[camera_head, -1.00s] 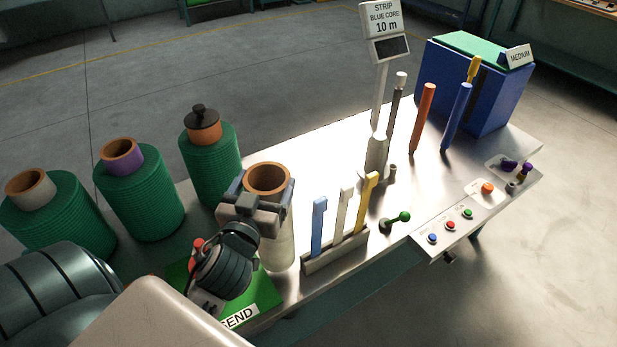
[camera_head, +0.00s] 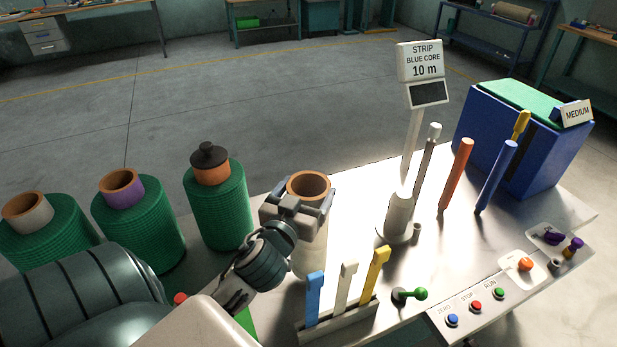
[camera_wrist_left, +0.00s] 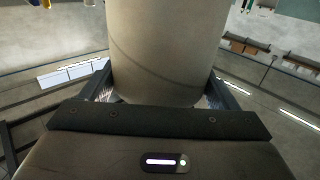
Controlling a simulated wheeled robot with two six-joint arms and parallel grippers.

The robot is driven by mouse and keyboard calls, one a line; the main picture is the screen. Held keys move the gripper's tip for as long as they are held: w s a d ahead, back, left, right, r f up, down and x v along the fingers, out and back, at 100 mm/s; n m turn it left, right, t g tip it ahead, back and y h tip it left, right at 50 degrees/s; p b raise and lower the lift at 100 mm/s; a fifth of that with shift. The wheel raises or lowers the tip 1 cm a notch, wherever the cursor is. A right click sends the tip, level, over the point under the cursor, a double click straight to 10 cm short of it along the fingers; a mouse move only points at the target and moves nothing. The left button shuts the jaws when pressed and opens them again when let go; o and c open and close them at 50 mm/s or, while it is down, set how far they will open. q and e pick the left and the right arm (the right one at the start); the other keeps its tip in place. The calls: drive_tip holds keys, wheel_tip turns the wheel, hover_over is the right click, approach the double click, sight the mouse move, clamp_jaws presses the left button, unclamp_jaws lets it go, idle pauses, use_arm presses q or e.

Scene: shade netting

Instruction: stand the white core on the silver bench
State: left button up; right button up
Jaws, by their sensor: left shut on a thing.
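The white core (camera_head: 311,255) is a cream-white tube with a brown inside, upright or nearly so. In the head view it is behind the rack of coloured tags. My left gripper (camera_head: 296,208) is shut around its upper part. In the left wrist view the core (camera_wrist_left: 167,45) fills the space between the two fingers (camera_wrist_left: 160,98). The silver bench (camera_head: 355,190) lies around and beneath it. I cannot tell whether the core's lower end touches the bench. My right gripper is not in view.
A rack (camera_head: 340,326) with blue, white and yellow tags is in front of the core. Green netting rolls (camera_head: 218,212) stand left. A sign post (camera_head: 412,145), upright rods (camera_head: 457,175), a button panel (camera_head: 478,308) and a blue box (camera_head: 510,140) are right. Bench surface between core and post is clear.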

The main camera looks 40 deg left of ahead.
use_arm(q)
drive_tip(key=w+a+f+p, duration=0.1)
drive_tip(key=w+a, duration=0.1)
drive_tip(key=w, duration=0.1)
drive_tip(key=w+a+f+p, duration=0.1)
drive_tip(key=w+a, duration=0.1)
drive_tip(key=w, duration=0.1)
drive_tip(key=w+a+f+p, duration=0.2)
drive_tip(key=w+a, duration=0.1)
drive_tip(key=shift+w+f, duration=0.1)
drive_tip(key=shift+w, duration=0.05)
drive_tip(key=shift+f, duration=0.15)
drive_tip(key=o, duration=1.8)
